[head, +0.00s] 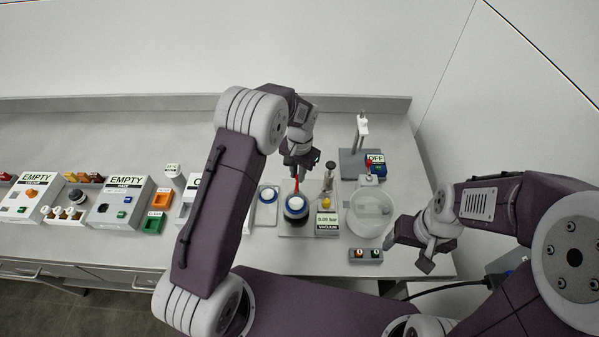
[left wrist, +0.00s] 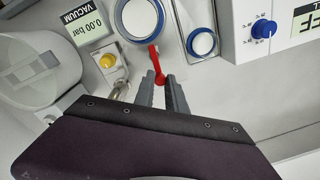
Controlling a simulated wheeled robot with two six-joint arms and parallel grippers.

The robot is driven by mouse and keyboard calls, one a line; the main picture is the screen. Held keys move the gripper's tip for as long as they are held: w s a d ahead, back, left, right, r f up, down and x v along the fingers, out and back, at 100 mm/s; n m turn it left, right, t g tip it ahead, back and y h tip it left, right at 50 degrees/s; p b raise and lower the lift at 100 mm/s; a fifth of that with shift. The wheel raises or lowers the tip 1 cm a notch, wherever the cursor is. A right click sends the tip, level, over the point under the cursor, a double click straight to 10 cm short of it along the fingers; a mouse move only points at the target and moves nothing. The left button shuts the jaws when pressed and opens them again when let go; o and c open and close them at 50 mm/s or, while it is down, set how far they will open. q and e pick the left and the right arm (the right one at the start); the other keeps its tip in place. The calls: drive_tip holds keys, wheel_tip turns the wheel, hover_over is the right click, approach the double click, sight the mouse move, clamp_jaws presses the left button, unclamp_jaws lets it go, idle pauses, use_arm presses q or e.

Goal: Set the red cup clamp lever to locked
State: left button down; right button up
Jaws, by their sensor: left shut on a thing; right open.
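The red cup clamp lever (left wrist: 156,64) shows in the left wrist view, running from the blue-rimmed round cup down to my left gripper's fingertips. In the head view the red lever (head: 297,185) stands behind the blue-and-white cup (head: 296,206). My left gripper (left wrist: 163,82) is shut on the lever's end; the fingers partly hide it. In the head view the left gripper (head: 296,166) is above and behind the cup. The cup (left wrist: 139,18) has a white top inside a blue ring. My right gripper (head: 425,253) is open and empty near the table's front right.
A vacuum display reading 0.00 bar (head: 327,220) stands right of the cup, with a yellow knob beside it. A clear round vessel (head: 371,212) and a small OFF box (head: 375,165) are further right. A balance pan (head: 267,193) lies left. Boxes marked EMPTY (head: 122,202) fill the left.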

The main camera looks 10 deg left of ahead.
use_arm(q)
drive_tip(key=shift+w+a+r+n, duration=0.1)
drive_tip(key=shift+w+r+n, duration=0.1)
drive_tip(key=shift+n, duration=0.3)
drive_tip(key=c, duration=1.4)
unclamp_jaws()
drive_tip(key=shift+o, duration=0.2)
drive_tip(key=shift+s, duration=0.15)
wheel_tip(320, 180, up, 9)
drive_tip(key=b, duration=0.1)
drive_tip(key=shift+d, duration=0.2)
drive_tip(key=shift+s, duration=0.1)
